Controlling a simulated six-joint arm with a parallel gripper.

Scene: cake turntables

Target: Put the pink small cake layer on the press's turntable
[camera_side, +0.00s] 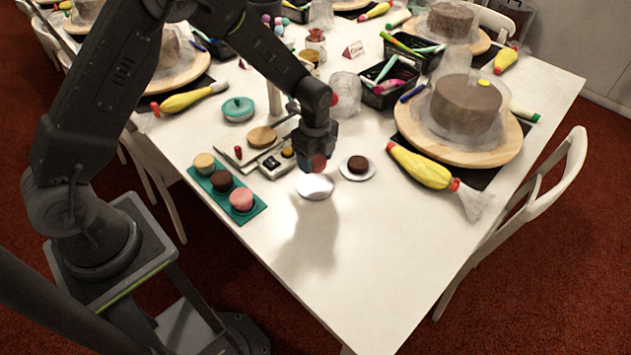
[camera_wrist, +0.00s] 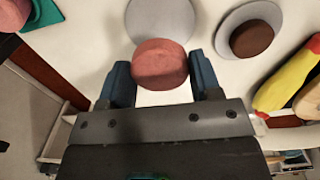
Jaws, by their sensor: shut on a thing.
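My gripper (camera_wrist: 160,85) is shut on a small round pink cake layer (camera_wrist: 160,62), which sits between its two dark fingers. In the side view my gripper (camera_side: 318,160) holds this layer, looking dark red in shade, above a pale round plate (camera_side: 316,188). The plate also shows in the wrist view (camera_wrist: 160,17), beyond the layer. The press stands to the left of my gripper, with a round wooden turntable (camera_side: 262,136) that looks empty. My arm and gripper partly cover the press's upper part.
A teal tray (camera_side: 258,212) at left holds cream, brown and lighter pink (camera_side: 242,200) cakes. A brown cake (camera_side: 358,164) sits on a saucer to the right. A control box (camera_side: 278,163) lies beside the press. A yellow piping bag (camera_side: 420,167) lies further right. The front table is clear.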

